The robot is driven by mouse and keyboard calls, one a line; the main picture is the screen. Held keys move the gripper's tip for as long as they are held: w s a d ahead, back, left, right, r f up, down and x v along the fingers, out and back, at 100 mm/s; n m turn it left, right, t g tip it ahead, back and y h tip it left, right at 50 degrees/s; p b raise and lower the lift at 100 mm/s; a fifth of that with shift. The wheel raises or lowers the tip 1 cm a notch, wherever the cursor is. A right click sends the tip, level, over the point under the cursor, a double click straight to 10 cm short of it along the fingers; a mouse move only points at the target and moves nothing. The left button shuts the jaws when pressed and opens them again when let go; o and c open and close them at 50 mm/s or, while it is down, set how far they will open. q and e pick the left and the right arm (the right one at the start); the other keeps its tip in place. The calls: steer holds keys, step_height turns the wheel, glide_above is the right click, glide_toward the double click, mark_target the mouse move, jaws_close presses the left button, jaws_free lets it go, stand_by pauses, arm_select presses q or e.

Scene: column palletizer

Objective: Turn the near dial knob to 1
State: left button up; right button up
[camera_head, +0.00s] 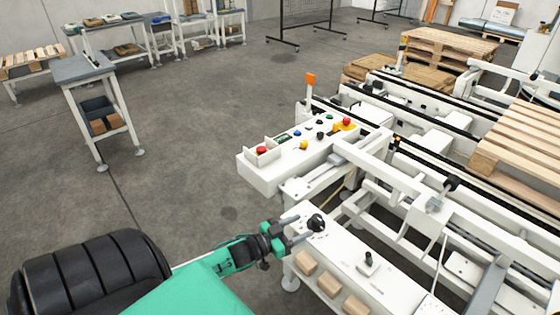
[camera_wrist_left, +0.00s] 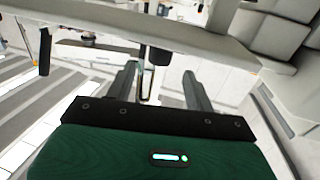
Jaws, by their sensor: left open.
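A round black knob (camera_head: 316,222) sits on the white machine's near panel (camera_head: 335,250). A second black knob (camera_head: 368,258) stands on the same panel, to the right and lower in the picture. My left gripper (camera_head: 302,229) is open, its two fingers pointing at the first knob, at its left side. In the left wrist view, a dark knob-like part (camera_wrist_left: 160,55) shows just past the gap between the open fingers (camera_wrist_left: 160,75). Contact cannot be told. Dial numbers are too small to read. My right gripper is not in view.
A control box (camera_head: 290,160) with coloured buttons and a red mushroom button (camera_head: 347,122) stands behind the gripper. White frame rails (camera_head: 400,195) lie to the right. Several small brown boxes (camera_head: 330,284) sit below the panel.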

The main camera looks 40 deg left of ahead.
arm_select(q)
steer(key=v, duration=0.6)
steer(key=shift+s, duration=0.3)
steer(key=shift+a, duration=0.1)
